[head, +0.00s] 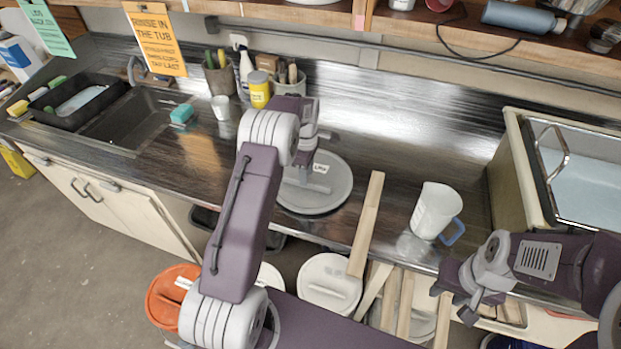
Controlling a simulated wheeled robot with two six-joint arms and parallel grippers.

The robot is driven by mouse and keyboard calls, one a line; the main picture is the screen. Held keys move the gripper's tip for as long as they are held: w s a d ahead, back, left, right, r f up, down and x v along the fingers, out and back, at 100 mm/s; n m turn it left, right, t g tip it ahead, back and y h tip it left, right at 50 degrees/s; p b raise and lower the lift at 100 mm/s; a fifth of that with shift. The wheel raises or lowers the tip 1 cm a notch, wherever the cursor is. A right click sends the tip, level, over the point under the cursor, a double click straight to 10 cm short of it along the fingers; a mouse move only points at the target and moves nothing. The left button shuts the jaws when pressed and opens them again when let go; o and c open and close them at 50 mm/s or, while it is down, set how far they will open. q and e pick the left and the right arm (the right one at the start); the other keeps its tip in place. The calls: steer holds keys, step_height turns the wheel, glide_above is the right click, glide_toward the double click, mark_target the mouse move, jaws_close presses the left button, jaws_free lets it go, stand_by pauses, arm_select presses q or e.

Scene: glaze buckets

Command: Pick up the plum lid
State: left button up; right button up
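A round pale grey lid (330,196) lies flat on the dark counter, with a small white label whose writing is too small to read surely; it may be the plum lid. My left gripper (303,172) reaches down over the left part of this lid. Its fingertips are hard to make out, and I cannot tell whether they touch the lid or are open. My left arm hides part of the lid's left side. My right gripper (458,297) is at the counter's front edge on the right, its fingers apart and empty.
A white pitcher (434,211) and a wooden stick (366,225) are right of the lid. Below the counter edge are an orange lid (168,298), a white lid (329,283) and several sticks. A sink (125,118) is left, a tub (585,175) right.

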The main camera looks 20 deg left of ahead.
mark_target(311, 177)
arm_select(q)
step_height(311, 177, down, 3)
steer(key=shift+s+r, duration=0.1)
steer(key=shift+r, duration=0.1)
steer(key=shift+f, duration=0.35)
steer(key=shift+f, duration=0.2)
jaws_close()
stand_by(1.3)
